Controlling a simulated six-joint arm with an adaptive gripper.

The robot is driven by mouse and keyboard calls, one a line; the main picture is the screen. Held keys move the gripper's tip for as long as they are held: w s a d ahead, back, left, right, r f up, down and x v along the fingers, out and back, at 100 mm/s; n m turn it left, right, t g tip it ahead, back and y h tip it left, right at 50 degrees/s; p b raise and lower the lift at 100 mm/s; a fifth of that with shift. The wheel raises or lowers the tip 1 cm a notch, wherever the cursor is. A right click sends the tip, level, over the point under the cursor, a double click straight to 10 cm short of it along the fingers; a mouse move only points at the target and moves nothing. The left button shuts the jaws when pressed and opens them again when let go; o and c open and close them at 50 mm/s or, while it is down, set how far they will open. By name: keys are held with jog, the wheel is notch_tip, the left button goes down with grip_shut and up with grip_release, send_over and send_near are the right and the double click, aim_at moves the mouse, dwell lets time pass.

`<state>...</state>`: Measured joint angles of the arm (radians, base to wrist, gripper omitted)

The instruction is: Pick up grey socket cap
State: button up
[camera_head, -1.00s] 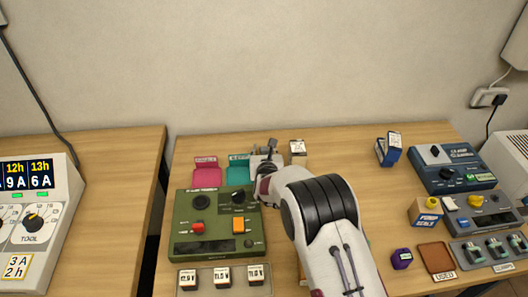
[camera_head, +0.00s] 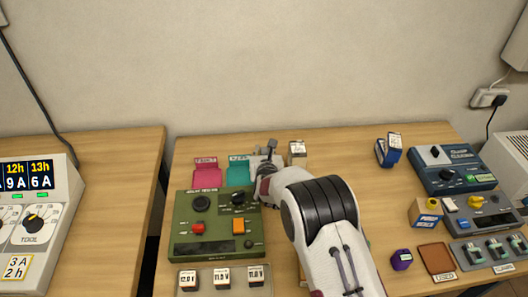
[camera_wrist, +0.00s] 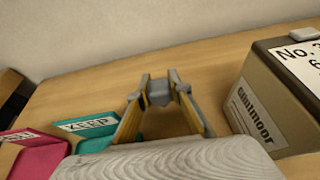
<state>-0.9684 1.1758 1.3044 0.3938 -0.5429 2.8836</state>
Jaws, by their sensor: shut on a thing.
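The grey socket cap (camera_wrist: 159,92) shows in the wrist view as a small grey block between the two fingertips. My gripper (camera_wrist: 160,88) is shut on it, with a finger touching each side. Bare wood shows around the cap; whether it is clear of the table I cannot tell. In the head view my gripper (camera_head: 268,154) is over the back of the table, right of the teal tray, and the cap cannot be made out there.
A teal KEEP tray (camera_wrist: 98,145) and a pink tray (camera_wrist: 40,158) lie to the left. A grey-brown labelled box (camera_wrist: 262,110) stands close on the right. The green tester (camera_head: 190,243) is in front. Bare table (camera_head: 345,150) lies further right.

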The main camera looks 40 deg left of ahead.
aim_at(264, 147)
jog(key=shift+r, duration=0.2)
jog(key=shift+r, duration=4.8)
